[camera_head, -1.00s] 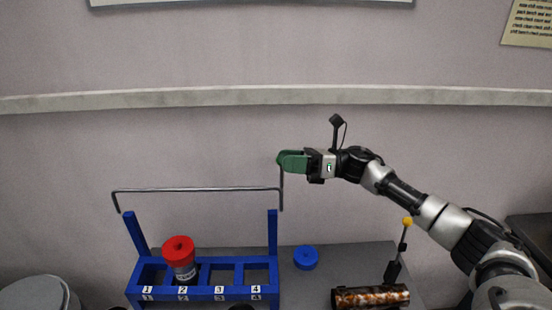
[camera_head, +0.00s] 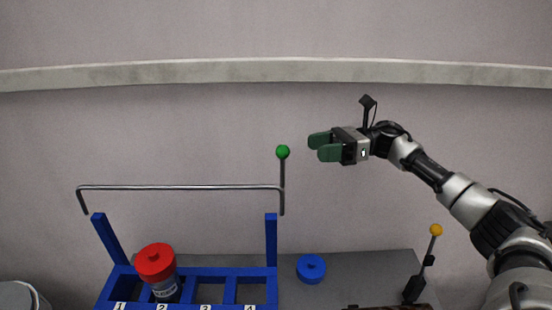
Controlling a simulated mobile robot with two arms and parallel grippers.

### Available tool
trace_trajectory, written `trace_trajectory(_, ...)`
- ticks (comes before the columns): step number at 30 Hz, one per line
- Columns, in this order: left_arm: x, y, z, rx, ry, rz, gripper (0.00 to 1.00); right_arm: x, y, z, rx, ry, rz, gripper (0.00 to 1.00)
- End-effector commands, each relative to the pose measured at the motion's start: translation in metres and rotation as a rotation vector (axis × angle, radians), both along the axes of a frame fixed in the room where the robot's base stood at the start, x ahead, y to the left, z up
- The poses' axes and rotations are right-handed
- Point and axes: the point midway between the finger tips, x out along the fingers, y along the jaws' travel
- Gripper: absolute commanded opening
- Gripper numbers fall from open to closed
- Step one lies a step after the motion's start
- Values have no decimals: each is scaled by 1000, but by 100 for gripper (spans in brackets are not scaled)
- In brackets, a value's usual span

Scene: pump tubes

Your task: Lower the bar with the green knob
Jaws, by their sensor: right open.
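The green knob (camera_head: 283,152) tops an upright rod at the right end of the metal bar (camera_head: 180,188). The bar runs level above the blue rack (camera_head: 271,240), with its bent ends at the two rack posts. A tube with a red cap (camera_head: 155,262) stands in the slot marked 2; the other slots in view look empty. My right gripper (camera_head: 319,147) is open and empty, to the right of the knob at about its height and apart from it. My left gripper is not in view.
A blue cap (camera_head: 311,268) lies on the grey bench (camera_head: 375,270) right of the rack. A stand with a yellow knob (camera_head: 435,230) is farther right, below my right arm. A grey round container (camera_head: 20,298) is at the lower left. The space above the bar is clear.

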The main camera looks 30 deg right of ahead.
Motion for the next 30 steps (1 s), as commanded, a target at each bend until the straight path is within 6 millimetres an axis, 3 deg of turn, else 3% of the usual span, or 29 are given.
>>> trace_trajectory(5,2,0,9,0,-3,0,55,4,15,3,1,0,3,59)
trace_trajectory(18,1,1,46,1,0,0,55,23,90,3,2,0,2,59)
trace_trajectory(24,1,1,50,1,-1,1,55,27,103,1,2,0,0,59)
trace_trajectory(30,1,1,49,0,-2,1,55,27,105,-1,1,1,-1,59)
